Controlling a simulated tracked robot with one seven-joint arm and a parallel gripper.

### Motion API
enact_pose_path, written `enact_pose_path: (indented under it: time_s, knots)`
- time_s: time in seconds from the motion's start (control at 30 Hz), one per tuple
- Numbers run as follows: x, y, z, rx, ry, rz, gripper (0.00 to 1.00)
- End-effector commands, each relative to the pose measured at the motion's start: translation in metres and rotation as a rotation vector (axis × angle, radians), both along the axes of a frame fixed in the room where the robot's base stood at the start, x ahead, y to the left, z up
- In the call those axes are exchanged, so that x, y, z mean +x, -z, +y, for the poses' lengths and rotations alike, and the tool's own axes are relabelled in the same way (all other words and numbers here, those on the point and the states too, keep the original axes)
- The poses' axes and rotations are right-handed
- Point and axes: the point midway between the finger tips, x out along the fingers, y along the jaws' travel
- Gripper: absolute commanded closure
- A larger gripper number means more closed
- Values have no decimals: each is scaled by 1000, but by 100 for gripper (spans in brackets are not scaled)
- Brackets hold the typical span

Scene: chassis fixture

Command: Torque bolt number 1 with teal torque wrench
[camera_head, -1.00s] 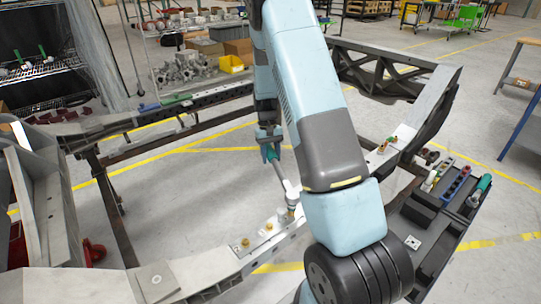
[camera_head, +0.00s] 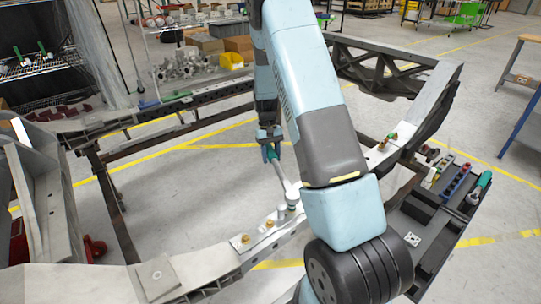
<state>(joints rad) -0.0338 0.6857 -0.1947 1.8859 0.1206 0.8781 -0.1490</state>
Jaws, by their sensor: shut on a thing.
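My gripper (camera_head: 269,143) is shut on the teal handle of a torque wrench (camera_head: 278,172), left of my forearm. The wrench slants down and right from the gripper. Its light-coloured head (camera_head: 292,194) is at the chassis rail (camera_head: 205,266), beside my arm. I cannot tell whether it is seated on a bolt there. Two gold-coloured bolts (camera_head: 268,223) and (camera_head: 245,239) stand on the plate to the left of the wrench head. No bolt numbers are readable. My arm hides part of the rail to the right of the wrench head.
Another teal-handled tool (camera_head: 480,186) lies on the dark tray (camera_head: 426,246) at the right, near a blue holder (camera_head: 456,182). More small coloured fasteners (camera_head: 387,140) sit on the far rail at right. Open floor lies inside the frame, left of the wrench.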

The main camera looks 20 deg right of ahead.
Motion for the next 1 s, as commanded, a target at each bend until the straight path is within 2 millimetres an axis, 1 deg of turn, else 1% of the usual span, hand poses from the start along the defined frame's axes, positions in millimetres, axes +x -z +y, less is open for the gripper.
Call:
enact_pose_path:
  time_s: [0.37,1.0]
  knots:
    - [0,1,-2,0,5,-1,100]
    - [-2,2,-16,0,69,1,100]
